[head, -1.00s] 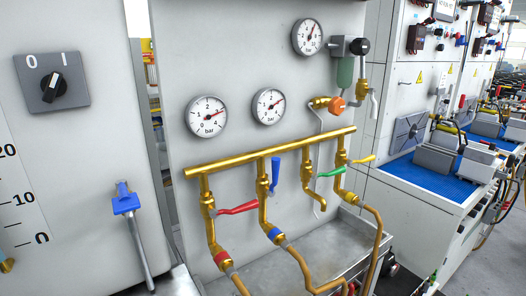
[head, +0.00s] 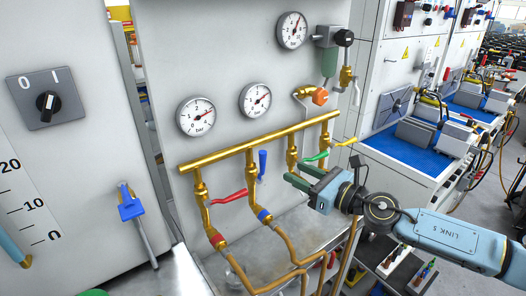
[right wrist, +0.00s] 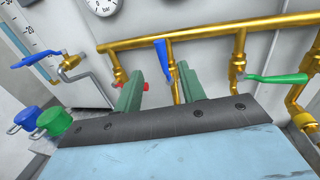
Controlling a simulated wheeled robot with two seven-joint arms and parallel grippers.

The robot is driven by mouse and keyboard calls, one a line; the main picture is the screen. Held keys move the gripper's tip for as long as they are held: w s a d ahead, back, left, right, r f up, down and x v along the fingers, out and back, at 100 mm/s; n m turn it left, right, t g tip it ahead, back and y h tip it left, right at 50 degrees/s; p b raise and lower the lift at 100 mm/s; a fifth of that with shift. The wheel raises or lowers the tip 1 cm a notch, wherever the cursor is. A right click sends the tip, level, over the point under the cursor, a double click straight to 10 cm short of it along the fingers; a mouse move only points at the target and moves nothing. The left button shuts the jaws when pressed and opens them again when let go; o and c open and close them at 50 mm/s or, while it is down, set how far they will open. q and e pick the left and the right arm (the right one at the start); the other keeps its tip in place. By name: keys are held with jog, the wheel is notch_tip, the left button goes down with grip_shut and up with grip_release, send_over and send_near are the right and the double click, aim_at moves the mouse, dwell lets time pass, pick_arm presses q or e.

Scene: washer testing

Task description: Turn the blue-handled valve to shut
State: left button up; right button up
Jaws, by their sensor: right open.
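In the right wrist view the blue lever (right wrist: 163,60) stands beyond the gap between my fingers, apart from both. My right gripper (head: 295,172) is open and empty, to the right of the lever in the head view. In the right wrist view my green fingers (right wrist: 159,85) show. The lower valve body is partly hidden there. My left gripper is not in view.
A red lever (head: 230,196) is left of the blue one; green (head: 316,157) and yellow (head: 348,142) levers are to the right, close to my gripper. The brass manifold (head: 260,142) runs above. Another blue-handled tap (head: 130,207) is on the left cabinet. A metal basin lies below.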

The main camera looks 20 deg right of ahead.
aim_at(266, 157)
jog(key=p+x, duration=0.1)
jog(key=x, duration=1)
jog(key=shift+p, duration=0.35)
jog(key=shift+w+a, duration=0.35)
jog(key=shift+w, duration=0.25)
grip_shut()
